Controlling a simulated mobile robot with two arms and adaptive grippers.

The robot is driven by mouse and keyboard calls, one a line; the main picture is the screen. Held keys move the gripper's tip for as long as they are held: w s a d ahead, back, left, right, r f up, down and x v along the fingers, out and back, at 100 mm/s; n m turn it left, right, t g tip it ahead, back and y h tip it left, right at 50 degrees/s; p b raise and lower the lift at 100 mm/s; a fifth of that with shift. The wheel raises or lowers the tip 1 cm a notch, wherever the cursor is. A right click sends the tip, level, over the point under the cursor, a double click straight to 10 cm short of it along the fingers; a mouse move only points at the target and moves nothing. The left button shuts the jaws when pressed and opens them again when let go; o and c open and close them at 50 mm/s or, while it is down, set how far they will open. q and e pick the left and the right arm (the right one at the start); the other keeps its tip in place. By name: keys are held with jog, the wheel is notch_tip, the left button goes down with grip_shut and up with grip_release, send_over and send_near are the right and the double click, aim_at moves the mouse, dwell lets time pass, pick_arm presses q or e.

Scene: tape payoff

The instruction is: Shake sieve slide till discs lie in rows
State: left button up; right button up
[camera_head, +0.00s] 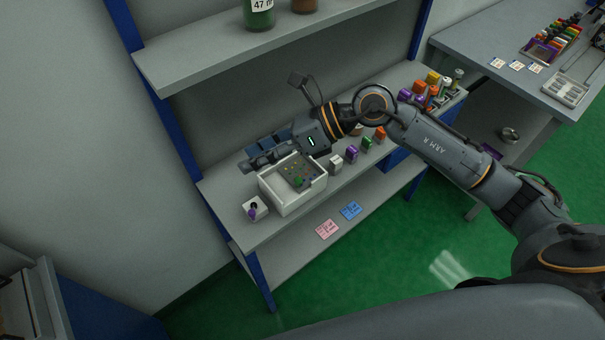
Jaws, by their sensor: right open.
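A white open-topped box (290,204) stands on the grey bench shelf. A dark grey plate (285,172) lies inside it, and small coloured discs and a green piece (299,182) show on it. I cannot tell whether the discs form rows. My right gripper (257,162) reaches in from the right over the box's back left edge. It is open, and its dark fingers point left. I cannot tell whether they touch the box. The hand partly hides the area behind the box. My left gripper is out of view.
Pink (327,229) and blue (350,210) cards lie on the lower shelf. An upper shelf (240,50) hangs above.

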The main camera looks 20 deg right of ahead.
jog(key=w+d+f+n+h, duration=0.2)
jog(key=d+f+h, duration=0.25)
jog(key=d, duration=0.35)
jog(key=h, duration=0.4)
send_near(300, 180)
jog(key=p+x, duration=0.3)
jog(key=x, duration=0.4)
jog(key=shift+w+r+p, duration=0.1)
jog(key=shift+p, duration=0.2)
jog(key=shift+w+a+f+g, duration=0.2)
jog(key=shift+f+g, duration=0.1)
jog(key=shift+f, duration=0.35)
jog(key=shift+s, duration=0.1)
grip_shut()
